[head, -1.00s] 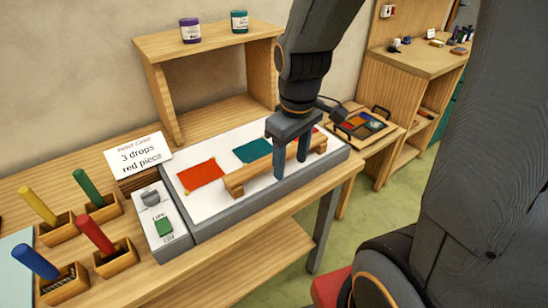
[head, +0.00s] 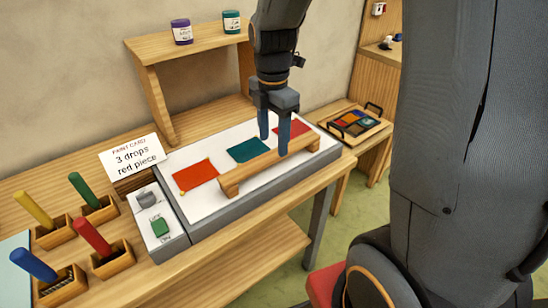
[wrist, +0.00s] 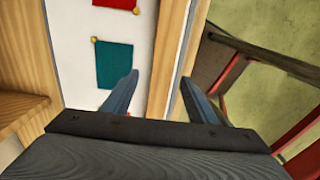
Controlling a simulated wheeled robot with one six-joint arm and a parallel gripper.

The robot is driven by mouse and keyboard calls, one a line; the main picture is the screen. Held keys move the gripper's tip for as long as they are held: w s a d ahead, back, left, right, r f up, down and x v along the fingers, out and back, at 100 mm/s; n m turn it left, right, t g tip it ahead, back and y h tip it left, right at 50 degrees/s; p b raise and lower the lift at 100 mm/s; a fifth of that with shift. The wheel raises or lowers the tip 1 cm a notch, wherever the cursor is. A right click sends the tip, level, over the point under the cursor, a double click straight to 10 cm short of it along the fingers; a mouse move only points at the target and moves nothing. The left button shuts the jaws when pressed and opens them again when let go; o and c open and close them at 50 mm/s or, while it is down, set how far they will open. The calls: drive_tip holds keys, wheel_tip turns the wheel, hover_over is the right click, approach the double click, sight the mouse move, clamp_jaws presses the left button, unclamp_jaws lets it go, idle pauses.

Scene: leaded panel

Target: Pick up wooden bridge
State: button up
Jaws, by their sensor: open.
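The wooden bridge (head: 245,172) is a pale wooden bar with end feet, standing upright near the front of the white light panel (head: 205,145). My gripper (head: 274,147) points down at it, open and empty. In the head view one finger overlaps the bar's right half and the other shows beyond it. In the wrist view the fingers (wrist: 158,78) lie on either side of the bar (wrist: 168,45), apart from each other. The exact height of the fingertips over the bar is hard to tell.
Red (head: 195,174) and teal (head: 248,149) pieces lie on the panel behind the bridge. A switch box (head: 159,229) and several coloured sticks in wooden holders stand left. A wooden shelf (head: 150,100) rises behind. A tray of coloured pieces (head: 357,122) is at the right.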

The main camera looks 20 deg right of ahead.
sight(273, 154)
drive_tip(key=shift+s+f+p, duration=0.15)
drive_tip(key=shift+f+p, duration=0.35)
drive_tip(key=shift+f, duration=0.9)
drive_tip(key=shift+s+f+p, duration=0.1)
drive_tip(key=shift+f+p, duration=0.35)
drive_tip(key=shift+f, duration=0.95)
drive_tip(key=shift+c, duration=0.3)
drive_tip(key=c, duration=1.2)
drive_tip(key=shift+r, duration=0.15)
